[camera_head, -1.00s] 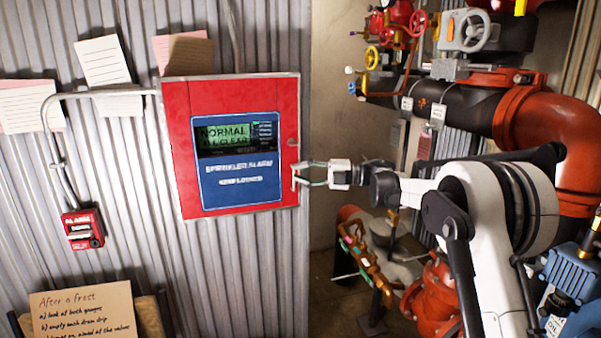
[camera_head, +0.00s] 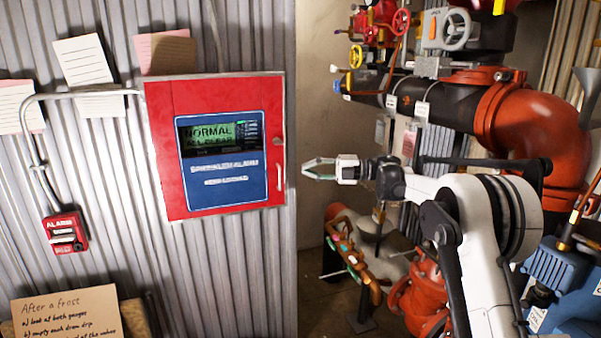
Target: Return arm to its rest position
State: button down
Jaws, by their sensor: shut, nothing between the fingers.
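My gripper (camera_head: 306,169) is at the end of my white and black arm (camera_head: 465,240), which reaches in from the lower right. Its fingers are shut and empty, pointing left. They are just right of the red sprinkler alarm cabinet (camera_head: 159,150) and apart from it. The cabinet door is closed, with a blue panel (camera_head: 222,180) and a green display reading "NORMAL ALL CLEAR". A handle (camera_head: 281,176) shows on the door's right edge.
A thick black and red pipe (camera_head: 545,125) with valves runs behind and above my arm. A blue machine (camera_head: 560,270) stands at lower right. Orange-red pipework (camera_head: 420,300) stands below my arm. A red alarm box (camera_head: 65,233) is on the corrugated wall. A cardboard note (camera_head: 70,312) is at lower left.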

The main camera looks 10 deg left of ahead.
jog(key=w+d+r+m+t, duration=0.1)
jog(key=d+r+m+t, duration=0.3)
jog(key=r, duration=0.3)
jog(key=w+d+r+m+t, duration=0.1)
jog(key=r+m+t, duration=0.2)
jog(key=r+t, duration=0.4)
jog(key=w+d+r+m+t, duration=0.1)
jog(key=d+r+m+t, duration=0.25)
jog(key=r, duration=0.45)
jog(key=s+d+r+m+t+h, duration=0.4)
jog(key=s+d+m+t+h, duration=0.35)
jog(key=d+m+h, duration=0.55)
jog(key=s+d+f+m+g+h, duration=0.3)
jog(key=s+d+f+m, duration=0.15)
jog(key=s+f, duration=0.4)
jog(key=s+d+f+m+g+h, duration=0.35)
jog(key=s+f+m, duration=0.2)
jog(key=s, duration=0.65)
jog(key=s+a+f+m+g+y, duration=0.1)
jog(key=s+a+f+m+g, duration=0.2)
jog(key=s+f, duration=1.8)
jog(key=s+g, duration=0.4)
jog(key=shift+s+f, duration=0.15)
jog(key=shift+f, duration=0.25)
